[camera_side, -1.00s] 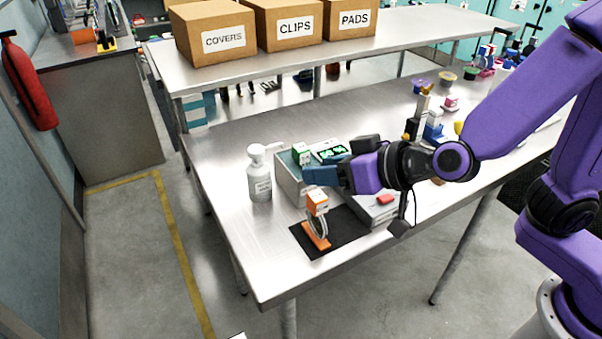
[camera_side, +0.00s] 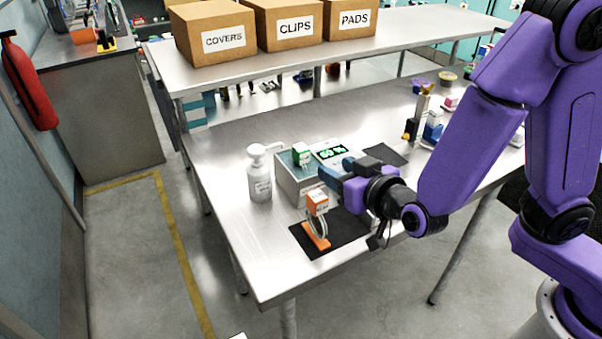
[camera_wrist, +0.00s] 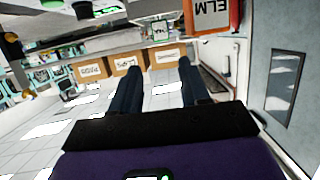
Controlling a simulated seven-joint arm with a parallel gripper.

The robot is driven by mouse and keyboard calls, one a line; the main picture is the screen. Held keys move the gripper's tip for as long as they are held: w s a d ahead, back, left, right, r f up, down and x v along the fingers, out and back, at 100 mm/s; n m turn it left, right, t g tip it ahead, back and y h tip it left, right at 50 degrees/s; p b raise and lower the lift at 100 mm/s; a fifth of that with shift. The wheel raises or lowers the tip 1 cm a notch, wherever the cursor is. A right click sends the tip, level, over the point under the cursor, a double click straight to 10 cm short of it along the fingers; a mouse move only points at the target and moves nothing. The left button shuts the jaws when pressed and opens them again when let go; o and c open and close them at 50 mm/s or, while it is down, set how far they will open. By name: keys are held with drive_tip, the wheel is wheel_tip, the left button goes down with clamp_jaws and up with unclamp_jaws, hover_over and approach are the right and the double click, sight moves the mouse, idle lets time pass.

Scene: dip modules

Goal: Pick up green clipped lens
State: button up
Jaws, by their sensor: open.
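An orange clip (camera_side: 317,201) with a clear round lens stands on an orange base on a black mat (camera_side: 346,226), close to my gripper. A white pump bottle (camera_side: 259,178) stands left of the module. The table's front left is clear.

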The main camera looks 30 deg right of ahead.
sight(306, 153)
drive_tip(key=shift+x, duration=8.6)
drive_tip(key=shift+s+a+f, duration=0.1)
drive_tip(key=shift+f, duration=0.05)
clamp_jaws()
